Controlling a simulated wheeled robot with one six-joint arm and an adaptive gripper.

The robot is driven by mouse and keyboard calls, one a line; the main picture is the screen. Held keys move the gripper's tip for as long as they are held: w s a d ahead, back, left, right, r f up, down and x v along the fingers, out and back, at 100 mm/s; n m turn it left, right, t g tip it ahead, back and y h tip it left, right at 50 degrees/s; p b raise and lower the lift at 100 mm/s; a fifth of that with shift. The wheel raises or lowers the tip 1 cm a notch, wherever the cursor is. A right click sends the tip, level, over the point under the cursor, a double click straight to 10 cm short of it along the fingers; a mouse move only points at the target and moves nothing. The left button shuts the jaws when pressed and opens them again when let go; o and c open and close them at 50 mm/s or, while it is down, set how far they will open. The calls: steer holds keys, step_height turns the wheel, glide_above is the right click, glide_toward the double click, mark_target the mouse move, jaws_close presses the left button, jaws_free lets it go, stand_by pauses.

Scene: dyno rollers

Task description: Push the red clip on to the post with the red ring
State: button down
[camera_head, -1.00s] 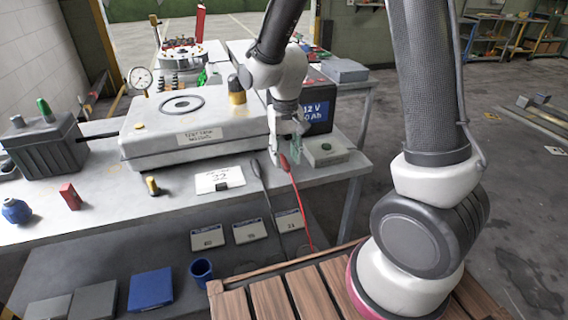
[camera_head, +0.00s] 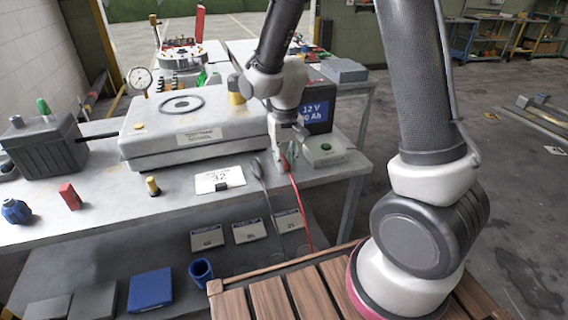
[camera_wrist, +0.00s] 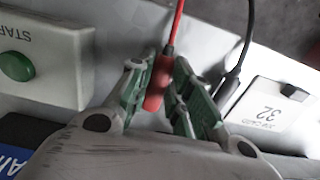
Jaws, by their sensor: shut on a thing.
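The red clip (camera_head: 285,165) is at the bench's front edge, its red cable hanging down. My gripper (camera_head: 290,152) is low over the bench, around the clip. In the wrist view the red clip (camera_wrist: 156,88) sits between the green-padded fingers of my gripper (camera_wrist: 158,92), which is shut on it. The battery (camera_head: 318,115), dark with a blue 12 V label, stands behind my gripper. Its label corner shows at the lower left of the wrist view (camera_wrist: 12,162). The post with the red ring is not visible in either view.
The black clip (camera_head: 256,168) lies just left of the red one. A START box (camera_head: 325,152) with a green button stands close on the right. A card marked 32 (camera_head: 218,180) is on the left. The large grey unit (camera_head: 190,140) stands behind.

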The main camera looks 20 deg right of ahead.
steer(key=shift+r, duration=3.45)
